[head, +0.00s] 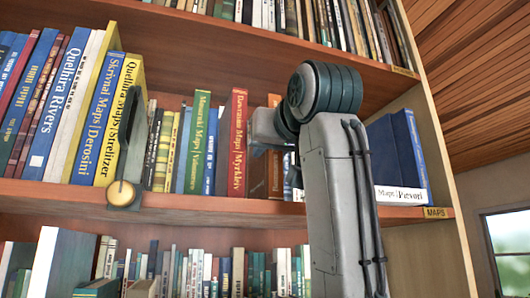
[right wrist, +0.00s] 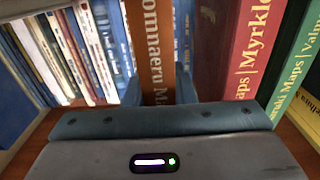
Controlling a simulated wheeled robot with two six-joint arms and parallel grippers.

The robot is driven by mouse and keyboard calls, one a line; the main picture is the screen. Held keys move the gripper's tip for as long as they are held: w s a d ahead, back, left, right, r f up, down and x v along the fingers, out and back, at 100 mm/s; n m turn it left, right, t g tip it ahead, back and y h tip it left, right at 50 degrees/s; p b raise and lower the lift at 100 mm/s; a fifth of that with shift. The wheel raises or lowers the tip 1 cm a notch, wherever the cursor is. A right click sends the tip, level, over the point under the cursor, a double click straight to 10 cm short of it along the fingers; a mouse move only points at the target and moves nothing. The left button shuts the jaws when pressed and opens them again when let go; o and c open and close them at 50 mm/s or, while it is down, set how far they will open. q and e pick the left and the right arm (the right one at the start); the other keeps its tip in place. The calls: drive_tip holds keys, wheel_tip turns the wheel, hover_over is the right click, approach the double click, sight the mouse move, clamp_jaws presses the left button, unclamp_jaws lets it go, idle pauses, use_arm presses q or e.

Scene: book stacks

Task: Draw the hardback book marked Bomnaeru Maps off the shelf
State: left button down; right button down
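The Bomnaeru Maps book has an orange-brown spine with white lettering and stands upright on the middle shelf in the right wrist view (right wrist: 156,45). In the head view its spine (head: 275,178) shows just left of my right arm, partly covered. My right gripper (head: 264,148) is at this book. In the right wrist view the blue-grey fingers of my right gripper (right wrist: 157,90) lie close against both sides of the spine and look shut on it. The lower end of the spine is hidden behind the gripper body. My left gripper is not in view.
The red Myrklev book (head: 237,143) stands left of the Bomnaeru book in the head view, with the green Valmunster-side Maps book (head: 197,142) beyond. A dark object with a gold disc (head: 122,193) stands at the shelf edge.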

drive_tip(key=shift+r, duration=0.15)
drive_tip(key=b+v, duration=0.7)
drive_tip(key=v, duration=1)
drive_tip(key=shift+r, duration=0.35)
drive_tip(key=shift+w, duration=0.1)
